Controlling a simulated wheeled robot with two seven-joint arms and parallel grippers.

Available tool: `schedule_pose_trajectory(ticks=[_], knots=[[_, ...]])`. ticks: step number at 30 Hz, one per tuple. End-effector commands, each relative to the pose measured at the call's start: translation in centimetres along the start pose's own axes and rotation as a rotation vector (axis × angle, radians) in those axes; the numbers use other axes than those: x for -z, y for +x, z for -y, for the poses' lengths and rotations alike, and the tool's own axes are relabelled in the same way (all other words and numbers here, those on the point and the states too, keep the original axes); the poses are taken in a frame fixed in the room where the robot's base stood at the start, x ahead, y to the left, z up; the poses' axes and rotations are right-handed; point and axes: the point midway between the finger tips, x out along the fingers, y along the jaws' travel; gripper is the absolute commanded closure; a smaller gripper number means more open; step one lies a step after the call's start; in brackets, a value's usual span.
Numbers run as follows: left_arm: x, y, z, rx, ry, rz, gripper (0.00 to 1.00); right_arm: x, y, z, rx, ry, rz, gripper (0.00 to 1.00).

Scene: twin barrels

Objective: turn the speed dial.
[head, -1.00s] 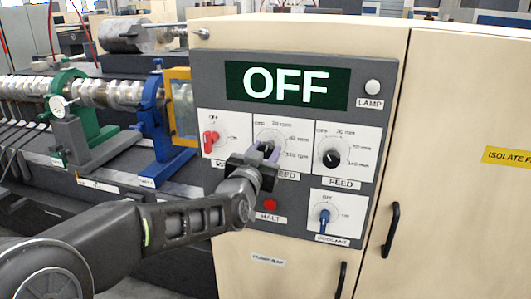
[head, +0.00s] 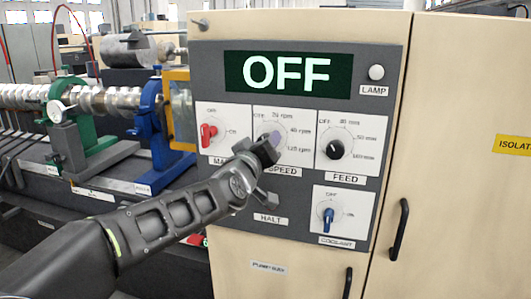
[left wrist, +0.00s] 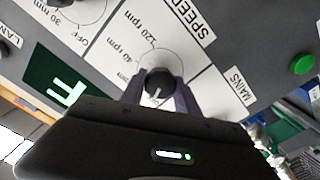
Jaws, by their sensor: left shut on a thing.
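The speed dial (left wrist: 158,82) is a dark round knob with a white mark, on a white plate with rpm labels. In the left wrist view my left gripper (left wrist: 159,95) has a finger on each side of it and is shut on it. In the head view the gripper (head: 268,146) covers most of the dial and part of its plate. The white mark points towards the gripper's body, which hides part of the scale; I cannot tell the exact setting. The display (head: 288,75) reads OFF. My right gripper is not in view.
The red mains switch (head: 208,133) is left of the gripper, the black feed dial (head: 334,150) right of it, and the blue coolant switch (head: 328,217) lower right. A lathe with a blue rest (head: 155,130) stands left.

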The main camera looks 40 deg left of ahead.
Motion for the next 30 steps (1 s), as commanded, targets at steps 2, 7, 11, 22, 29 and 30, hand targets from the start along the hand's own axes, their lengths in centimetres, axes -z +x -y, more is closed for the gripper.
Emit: schedule_pose_trajectory(ticks=[2,7,11,22,29,30], knots=[[-0.16,0.00,0.10,0.000,-0.048,-0.001,1.00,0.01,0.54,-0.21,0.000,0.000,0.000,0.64],[-0.08,0.00,0.03,-0.001,-0.124,0.000,1.00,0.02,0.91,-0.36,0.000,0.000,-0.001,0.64],[-0.04,0.00,0.01,0.000,-0.155,0.001,1.00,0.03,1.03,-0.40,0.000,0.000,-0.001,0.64],[0.01,0.00,0.00,0.000,-0.168,0.000,1.00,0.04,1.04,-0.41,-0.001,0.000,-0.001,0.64],[0.02,0.00,0.01,0.000,-0.166,0.000,0.49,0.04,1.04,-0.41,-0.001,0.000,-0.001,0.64],[0.01,0.00,0.02,0.000,-0.166,0.000,0.46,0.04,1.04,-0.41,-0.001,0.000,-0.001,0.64]])
